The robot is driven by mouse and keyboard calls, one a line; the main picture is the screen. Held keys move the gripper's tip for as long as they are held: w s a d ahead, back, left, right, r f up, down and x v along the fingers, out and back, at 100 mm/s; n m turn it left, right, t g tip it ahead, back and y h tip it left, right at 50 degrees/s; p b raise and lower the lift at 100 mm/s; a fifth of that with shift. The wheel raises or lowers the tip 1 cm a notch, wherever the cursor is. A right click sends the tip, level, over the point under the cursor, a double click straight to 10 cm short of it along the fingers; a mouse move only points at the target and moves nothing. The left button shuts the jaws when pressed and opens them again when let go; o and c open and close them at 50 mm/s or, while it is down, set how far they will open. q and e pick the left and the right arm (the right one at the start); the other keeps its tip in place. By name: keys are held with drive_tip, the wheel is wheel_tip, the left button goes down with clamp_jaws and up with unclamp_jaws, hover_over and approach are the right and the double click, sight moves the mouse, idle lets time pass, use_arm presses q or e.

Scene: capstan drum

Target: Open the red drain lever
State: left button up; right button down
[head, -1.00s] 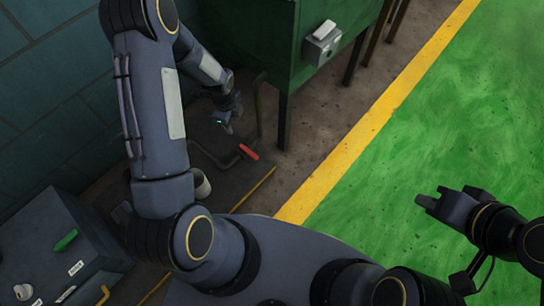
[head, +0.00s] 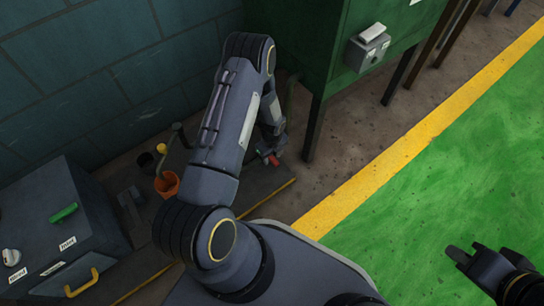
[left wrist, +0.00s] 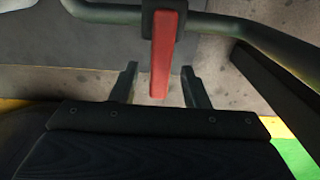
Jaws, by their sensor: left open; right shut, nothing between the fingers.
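The red drain lever (left wrist: 165,55) hangs from a dark fitting on a grey-green pipe (left wrist: 240,27) in the left wrist view. In the head view only a small red part of the lever (head: 273,160) shows beside my left gripper (head: 266,154). My left gripper (left wrist: 159,72) is open. In the left wrist view the lever's free end lies between its two fingers, with a gap on each side; I cannot tell the depth between them. My right gripper (head: 456,254) is shut and empty over the green floor, far from the lever.
A green cabinet on legs (head: 338,60) with a small grey switch box (head: 368,50) stands behind the lever. An orange cup (head: 167,185) is left of my left arm. A grey box (head: 45,220) with a green handle stands at far left. The green floor (head: 430,180) is clear.

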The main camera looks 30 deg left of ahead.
use_arm(q)
clamp_jaws()
drive_tip(key=shift+s+a, duration=0.1)
idle(0.4)
